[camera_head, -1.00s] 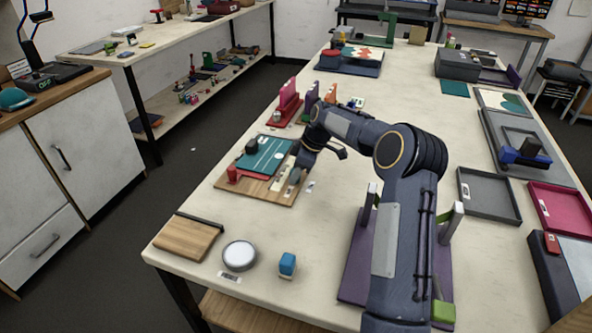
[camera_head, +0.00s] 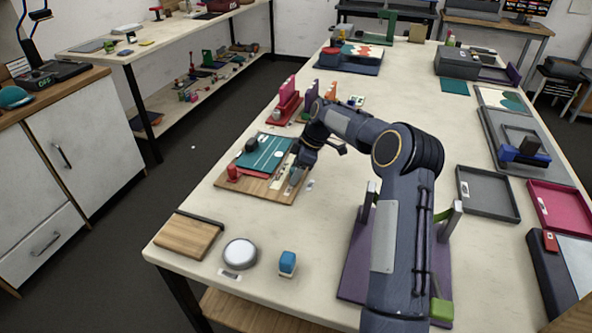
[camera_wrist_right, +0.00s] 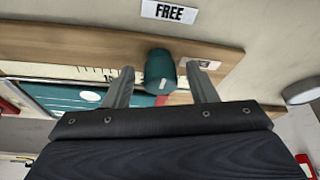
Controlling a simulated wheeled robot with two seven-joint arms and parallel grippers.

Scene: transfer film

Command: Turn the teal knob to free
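The teal knob (camera_wrist_right: 160,72) stands on a wooden board (camera_wrist_right: 60,42) in the right wrist view, with a white mark on its side. My right gripper (camera_wrist_right: 160,80) is open, with one finger on each side of the knob; clear gaps show between fingers and knob. A white label reading FREE (camera_wrist_right: 169,11) lies just beyond the board's edge. In the head view my right gripper (camera_head: 296,180) is low over the right end of the board (camera_head: 228,190), and it hides the knob there. My left gripper is not in view.
The board also carries a teal panel (camera_head: 268,150), a red knob (camera_head: 233,172) and a dark knob (camera_head: 251,145). A red stand (camera_head: 287,100) is behind it.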

